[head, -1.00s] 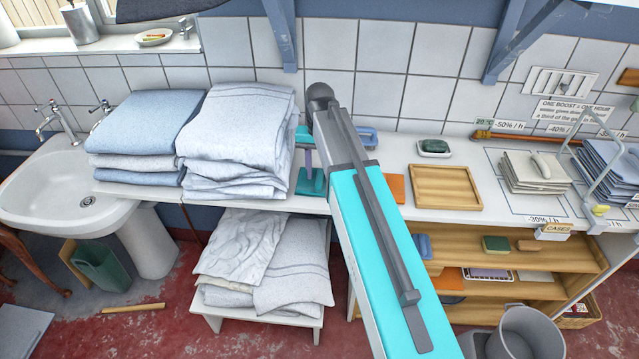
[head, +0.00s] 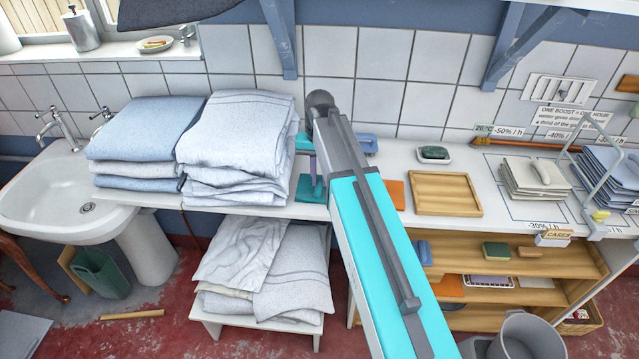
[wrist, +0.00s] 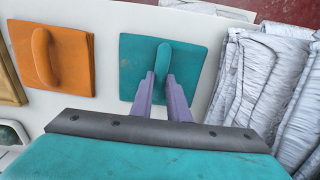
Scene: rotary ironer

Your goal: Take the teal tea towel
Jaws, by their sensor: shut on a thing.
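The teal tea towel (wrist: 190,72) is a flat square with a raised, rounded fold on top, like the orange one beside it. In the wrist view it lies against the white counter, and I cannot tell any gap beneath it. My gripper (wrist: 163,84), with two purple fingers, is shut on the raised fold. In the head view the towel (head: 308,189) shows at the counter's front, right of the tall pale towel stack, partly hidden by my arm. My gripper (head: 313,172) is just above it there, mostly hidden.
A pale towel stack (head: 235,140) stands close left of the towel. An orange folded cloth (wrist: 72,65) and a wooden tray (head: 445,194) lie to its right in the head view. A tiled wall (head: 385,70) and blue brackets rise behind the counter (head: 470,155).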

